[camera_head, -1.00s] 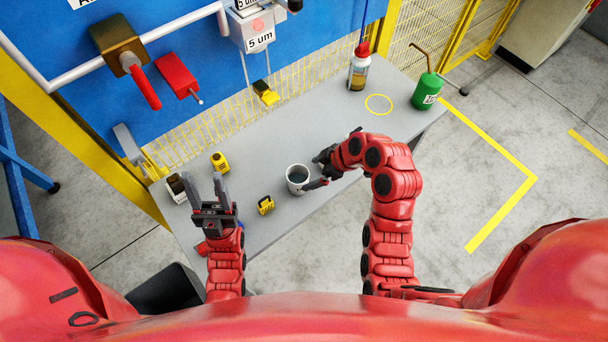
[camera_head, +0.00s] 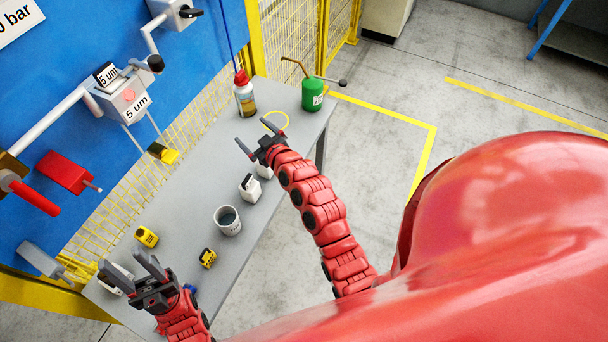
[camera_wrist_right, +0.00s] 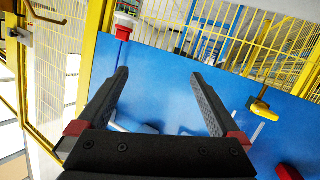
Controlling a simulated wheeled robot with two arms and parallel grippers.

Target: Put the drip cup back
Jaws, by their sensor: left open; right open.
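The drip cup is likely the light grey round cup (camera_head: 228,220) with dark liquid inside. It stands upright on the grey table, touched by neither gripper. My right gripper (camera_head: 254,137) is open and empty, raised beyond the cup near the yellow ring mark (camera_head: 285,118) on the table. In the right wrist view its two fingers (camera_wrist_right: 160,98) are spread with nothing between them, facing the blue panel. My left gripper (camera_head: 127,264) is open and empty above the table's near left end.
The grey table (camera_head: 185,215) also holds a red-capped bottle (camera_head: 245,97), a green oil can (camera_head: 313,94), a white container (camera_head: 250,188), a yellow bottle (camera_head: 147,237) and a yellow-black item (camera_head: 208,257). A blue panel (camera_head: 90,90) with pipes and filter stands behind.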

